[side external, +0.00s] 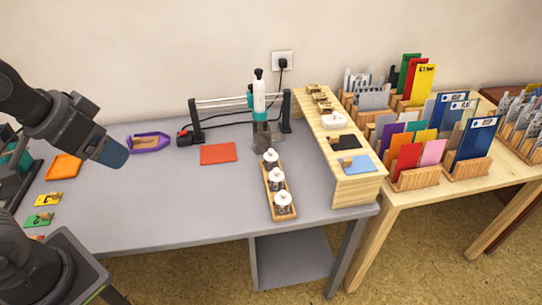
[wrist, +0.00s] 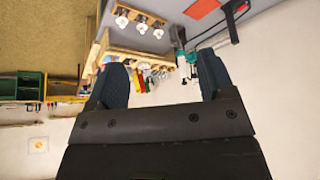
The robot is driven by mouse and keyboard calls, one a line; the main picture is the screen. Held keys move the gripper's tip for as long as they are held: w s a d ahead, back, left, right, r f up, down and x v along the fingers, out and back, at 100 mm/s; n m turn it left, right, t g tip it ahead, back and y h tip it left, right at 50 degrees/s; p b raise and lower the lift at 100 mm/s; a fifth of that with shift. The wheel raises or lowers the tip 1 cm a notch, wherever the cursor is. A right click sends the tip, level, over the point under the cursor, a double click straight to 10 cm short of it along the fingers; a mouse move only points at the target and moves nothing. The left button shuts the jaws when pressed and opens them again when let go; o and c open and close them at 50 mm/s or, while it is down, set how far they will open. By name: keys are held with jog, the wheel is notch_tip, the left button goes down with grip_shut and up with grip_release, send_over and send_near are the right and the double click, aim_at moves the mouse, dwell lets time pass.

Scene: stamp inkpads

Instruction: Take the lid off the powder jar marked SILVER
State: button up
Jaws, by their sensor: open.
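Three glass jars with white knobbed lids stand in a row in a wooden tray (side external: 266,199) on the grey bench. The far jar (side external: 271,160), middle jar (side external: 275,180) and near jar (side external: 283,203) all have lids on. Their labels are too small to read, so I cannot tell which is SILVER. The jars also show at the top of the wrist view, with one jar (wrist: 141,27) in the middle. My gripper (wrist: 161,61) is open and empty, its two blue-grey fingers apart. In the side view my gripper (side external: 113,154) is high at the left, well away from the jars.
A red mat (side external: 218,153) lies left of the jars. A white and teal tool on a rail frame (side external: 259,100) stands behind them. A wooden shelf (side external: 355,190) with a white dish (side external: 332,121) is to the right. Bare bench lies left of the tray.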

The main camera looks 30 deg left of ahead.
jog(key=g, duration=0.1)
send_over(271, 150)
jog(key=s, duration=0.2)
jog(key=f, duration=2.3)
jog(key=shift+a+f, duration=0.25)
jog(key=shift+f, duration=0.05)
jog(key=shift+d+x, duration=0.2)
jog(key=shift+x, duration=2.65)
jog(key=c, duration=1)
